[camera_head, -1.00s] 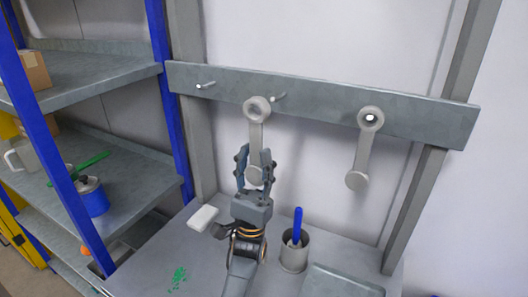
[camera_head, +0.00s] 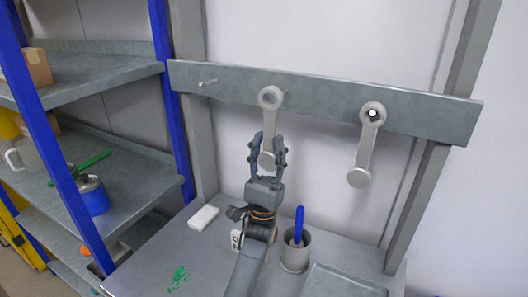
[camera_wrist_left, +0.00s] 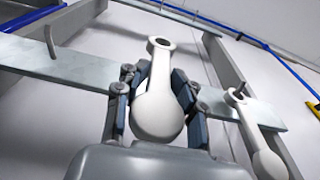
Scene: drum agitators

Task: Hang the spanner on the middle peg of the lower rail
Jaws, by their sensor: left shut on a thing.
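A light grey spanner (camera_head: 269,122) with a ring at its top is held upright in front of the rail (camera_head: 320,108). My left gripper (camera_head: 268,151) is shut on its lower handle; the grip also shows in the left wrist view (camera_wrist_left: 152,90). The ring covers the place where the middle peg showed earlier. I cannot tell whether the ring is around that peg or only in front of it. The left peg (camera_head: 208,83) is bare. A second spanner (camera_head: 365,150) hangs by its ring on the right peg (camera_head: 372,114). My right gripper is not in view.
Below is a grey bench with a white block (camera_head: 204,217), a grey cup (camera_head: 295,253) holding a blue-handled tool (camera_head: 299,222), and a tray (camera_head: 343,281). Blue-post shelving (camera_head: 110,75) stands at the left. The wall before the rail is otherwise clear.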

